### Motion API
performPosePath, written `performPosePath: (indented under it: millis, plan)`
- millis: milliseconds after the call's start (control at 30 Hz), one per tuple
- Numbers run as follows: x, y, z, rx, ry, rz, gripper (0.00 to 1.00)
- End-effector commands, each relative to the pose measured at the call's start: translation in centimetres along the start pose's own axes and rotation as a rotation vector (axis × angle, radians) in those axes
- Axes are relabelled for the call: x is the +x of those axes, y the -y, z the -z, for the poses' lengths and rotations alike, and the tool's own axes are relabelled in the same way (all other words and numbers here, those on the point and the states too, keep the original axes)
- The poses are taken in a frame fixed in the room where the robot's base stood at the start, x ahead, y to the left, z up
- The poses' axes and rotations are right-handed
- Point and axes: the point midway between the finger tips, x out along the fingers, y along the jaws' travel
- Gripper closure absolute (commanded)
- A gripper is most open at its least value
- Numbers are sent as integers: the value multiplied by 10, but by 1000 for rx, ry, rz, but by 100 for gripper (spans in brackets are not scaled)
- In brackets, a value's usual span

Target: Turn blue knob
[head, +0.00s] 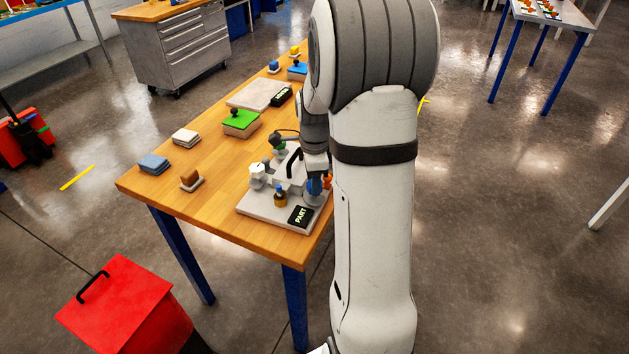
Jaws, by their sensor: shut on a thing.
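The blue knob (314,188) is on the right side of a grey base plate (258,217) on the wooden table, largely hidden by my gripper. My gripper (316,178) points down over it and is shut on it, though the fingers are small and partly covered by my arm. I cannot tell how far the knob is turned.
The plate also bears a white fixture (258,174), an amber bottle (280,198), a black handle (294,163) and a black PART display (300,215). A green-topped box (241,121) stands behind. A red bin (125,305) is in front.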

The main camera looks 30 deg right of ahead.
Motion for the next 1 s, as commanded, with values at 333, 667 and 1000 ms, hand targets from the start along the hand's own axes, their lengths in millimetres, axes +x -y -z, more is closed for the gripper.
performPosePath:
  millis: [333, 667, 1000]
  plan:
    - [0, 0, -1, 184, 2, 2, 88]
    - [-1, 0, -1, 236, 2, 2, 88]
    - [-1, 1, -1, 236, 2, 2, 64]
